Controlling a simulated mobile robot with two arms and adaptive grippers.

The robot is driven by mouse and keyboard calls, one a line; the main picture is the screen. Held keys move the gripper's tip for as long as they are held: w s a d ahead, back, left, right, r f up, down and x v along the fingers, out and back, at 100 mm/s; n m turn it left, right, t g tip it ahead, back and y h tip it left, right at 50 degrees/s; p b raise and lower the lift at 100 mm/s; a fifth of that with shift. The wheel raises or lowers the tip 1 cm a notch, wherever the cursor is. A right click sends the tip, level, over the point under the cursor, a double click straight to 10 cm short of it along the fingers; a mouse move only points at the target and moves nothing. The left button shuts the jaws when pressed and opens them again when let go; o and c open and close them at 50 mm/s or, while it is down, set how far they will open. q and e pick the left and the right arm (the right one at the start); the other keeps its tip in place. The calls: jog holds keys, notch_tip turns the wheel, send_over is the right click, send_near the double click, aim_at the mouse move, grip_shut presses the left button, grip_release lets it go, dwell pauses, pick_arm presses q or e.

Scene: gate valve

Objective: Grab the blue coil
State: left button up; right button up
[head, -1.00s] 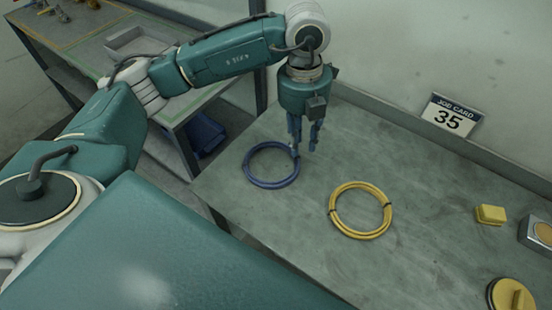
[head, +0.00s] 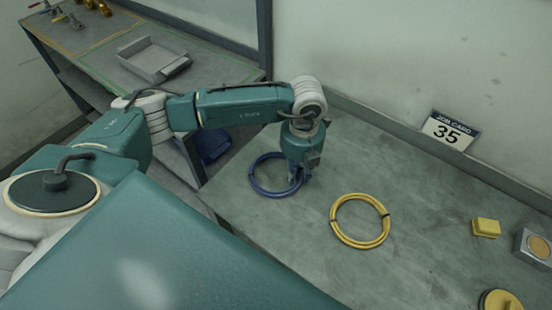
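The blue coil (head: 256,184) lies flat on the grey workbench, near its left edge. My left gripper (head: 297,180) points down at the coil's right side, low over the bench. Its fingers overlap the coil's right rim in the head view. The fingertips are small and partly hidden by the gripper body, so I cannot tell whether they are open or shut on the rim. My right gripper is not in view.
A yellow coil (head: 335,226) lies to the right of the blue one. Further right are a yellow block (head: 486,228), a grey box (head: 533,249) and a round yellow object (head: 500,301). A job card (head: 450,131) stands at the back. Another bench with a tray (head: 152,60) is at upper left.

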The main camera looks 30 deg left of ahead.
pick_arm(q)
grip_shut()
